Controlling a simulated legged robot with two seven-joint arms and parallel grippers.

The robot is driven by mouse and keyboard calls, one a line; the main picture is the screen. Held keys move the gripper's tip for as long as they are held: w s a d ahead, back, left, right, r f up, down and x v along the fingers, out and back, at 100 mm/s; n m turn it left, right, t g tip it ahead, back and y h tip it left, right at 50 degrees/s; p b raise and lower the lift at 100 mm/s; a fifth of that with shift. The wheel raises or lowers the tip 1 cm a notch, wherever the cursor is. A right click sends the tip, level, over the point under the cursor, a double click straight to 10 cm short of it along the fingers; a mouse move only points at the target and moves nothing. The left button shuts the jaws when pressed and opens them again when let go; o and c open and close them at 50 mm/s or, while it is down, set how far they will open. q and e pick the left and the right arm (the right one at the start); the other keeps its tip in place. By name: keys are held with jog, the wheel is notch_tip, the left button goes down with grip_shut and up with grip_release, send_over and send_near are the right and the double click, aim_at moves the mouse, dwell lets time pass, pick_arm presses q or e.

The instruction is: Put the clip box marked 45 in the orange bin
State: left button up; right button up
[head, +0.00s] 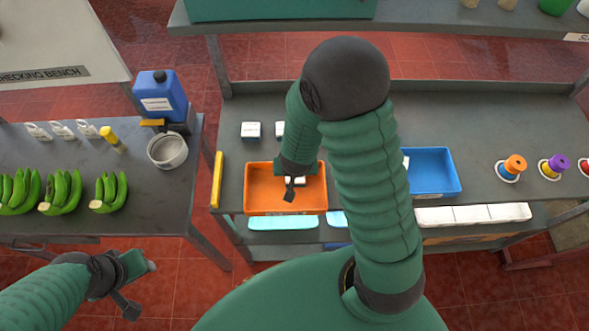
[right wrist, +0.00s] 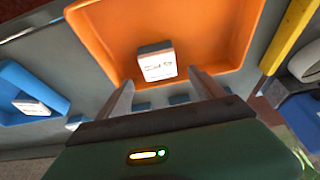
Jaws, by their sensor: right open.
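The orange bin (head: 257,200) stands on the grey shelf table, under my right gripper. A small white clip box (right wrist: 157,68) with a grey edge lies inside the orange bin in the right wrist view. It has dark print on its face, too small to read surely. My right gripper (right wrist: 167,88) is open, its fingers pointing at the box with nothing held between them. In the head view the right gripper (head: 291,186) hangs over the bin and partly hides the box. My left gripper (head: 142,287) is open and empty at lower left, away from the tables.
White boxes (head: 251,130) (head: 280,129) stand behind the orange bin. A blue bin (head: 433,172) holding a white box (right wrist: 31,107) is to the right. Coloured spools (head: 515,165) stand further right. Bananas (head: 63,190) and a blue jug (head: 161,98) are on the left bench.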

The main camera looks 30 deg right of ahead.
pick_arm(q)
jog(key=p+v, duration=0.1)
jog(key=v, duration=0.2)
jog(key=shift+w+p, duration=0.25)
jog(key=shift+p, duration=0.15)
pick_arm(e)
jog(key=s+a+r+n+y, duration=0.1)
jog(key=s+a+r+n, duration=0.2)
jog(key=r, duration=0.3)
jog(key=s+a+r+n+g+y, duration=0.1)
jog(key=s+a+r+n, duration=0.2)
jog(key=r, duration=0.4)
jog(key=shift+s+a+r, duration=0.2)
jog(key=shift+s+r, duration=0.05)
jog(key=shift+s, duration=0.5)
pick_arm(q)
jog(key=shift+s, duration=0.2)
pick_arm(e)
jog(key=shift+s, duration=0.15)
